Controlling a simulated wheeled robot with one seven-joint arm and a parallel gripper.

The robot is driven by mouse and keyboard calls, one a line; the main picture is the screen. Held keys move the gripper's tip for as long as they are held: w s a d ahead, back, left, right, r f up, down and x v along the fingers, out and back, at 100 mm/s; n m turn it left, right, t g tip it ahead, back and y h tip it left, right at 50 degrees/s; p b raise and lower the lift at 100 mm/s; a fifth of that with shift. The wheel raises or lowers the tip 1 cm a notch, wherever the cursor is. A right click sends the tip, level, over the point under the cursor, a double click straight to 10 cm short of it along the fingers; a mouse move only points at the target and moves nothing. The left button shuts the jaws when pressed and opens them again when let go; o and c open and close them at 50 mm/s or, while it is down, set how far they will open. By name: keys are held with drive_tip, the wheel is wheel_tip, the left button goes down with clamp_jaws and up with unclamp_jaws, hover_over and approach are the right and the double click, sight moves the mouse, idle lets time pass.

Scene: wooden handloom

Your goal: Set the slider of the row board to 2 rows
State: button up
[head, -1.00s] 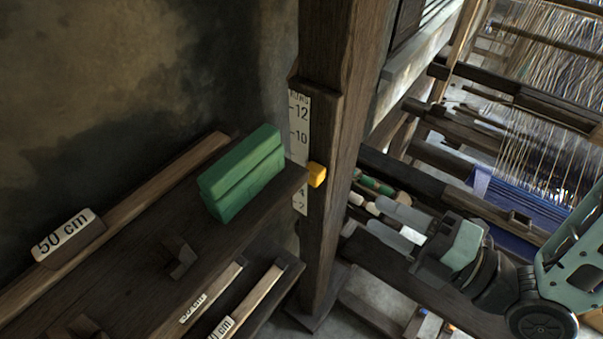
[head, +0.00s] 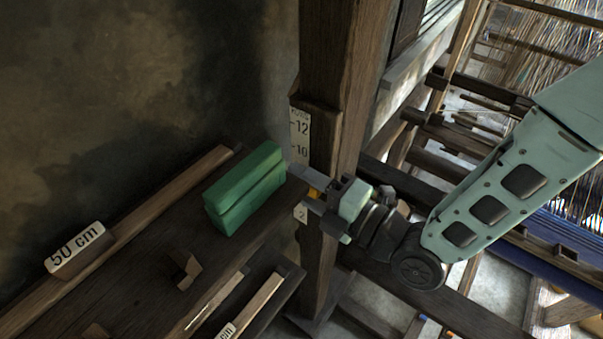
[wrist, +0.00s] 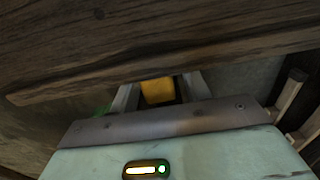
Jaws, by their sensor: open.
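The row board (head: 300,127) is a pale upright scale on the wooden post, with 12, 10 and 2 readable in the head view. Its slider (head: 314,193) is a small yellow-orange block, mostly hidden by my gripper, a little above the 2 mark. The marks between 10 and 2 are covered. My gripper (head: 309,190) is open, with one finger above the slider and one below. In the wrist view the slider (wrist: 157,91) shows between the two fingers (wrist: 155,95); whether they touch it I cannot tell.
A green block (head: 243,188) stands on the dark wooden shelf (head: 140,270) left of the post. A "50 cm" label block (head: 75,250) sits further left. The thick wooden post (head: 338,75) is right beside my gripper. Loom beams and threads fill the right.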

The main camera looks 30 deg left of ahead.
drive_tip(key=shift+a, duration=0.4)
clamp_jaws()
wheel_tip(320, 180, down, 15)
drive_tip(key=b, duration=1.7)
drive_tip(key=shift+r, duration=0.15)
unclamp_jaws()
